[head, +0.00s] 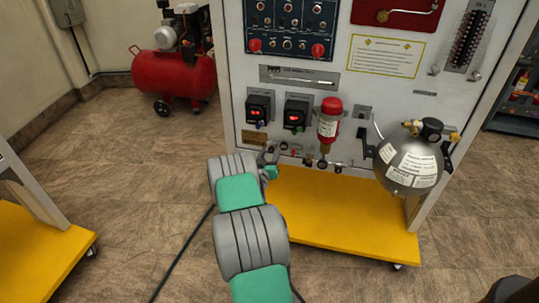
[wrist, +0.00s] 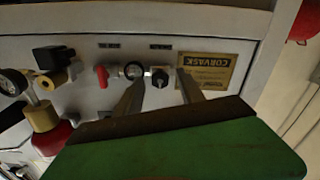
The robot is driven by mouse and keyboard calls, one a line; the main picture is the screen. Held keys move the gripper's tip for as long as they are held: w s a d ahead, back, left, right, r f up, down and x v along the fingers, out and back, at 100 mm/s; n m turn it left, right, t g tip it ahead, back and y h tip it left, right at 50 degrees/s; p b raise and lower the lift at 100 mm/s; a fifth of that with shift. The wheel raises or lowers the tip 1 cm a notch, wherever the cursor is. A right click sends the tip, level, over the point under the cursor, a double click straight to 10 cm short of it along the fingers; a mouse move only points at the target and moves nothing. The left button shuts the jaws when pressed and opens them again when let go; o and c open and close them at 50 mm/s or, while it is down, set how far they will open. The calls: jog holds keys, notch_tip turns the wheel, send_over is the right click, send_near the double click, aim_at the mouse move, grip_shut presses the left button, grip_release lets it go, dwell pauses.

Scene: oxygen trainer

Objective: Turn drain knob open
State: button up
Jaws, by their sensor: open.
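In the wrist view a small black knob (wrist: 160,77) sits on the white panel, between and just beyond my two fingertips. A small red handle (wrist: 101,77) and a round dark-rimmed fitting (wrist: 134,70) are to its left. The labels are too small to read, so I cannot tell for certain which part is the drain knob. My gripper (wrist: 160,88) is open, with one finger on each side of the black knob; contact is not clear. In the head view my gripper (head: 268,158) is at the panel's lower left, and my arm hides part of this area.
A brass CORVASK plate (wrist: 207,72) is right beside one finger in the wrist view. In the head view a red cylinder (head: 329,121) and a steel sphere (head: 412,164) stand out from the panel. The yellow base (head: 345,225) juts out below. A red compressor (head: 172,75) is behind left.

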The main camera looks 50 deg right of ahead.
jog(key=shift+c, duration=0.3)
grip_shut()
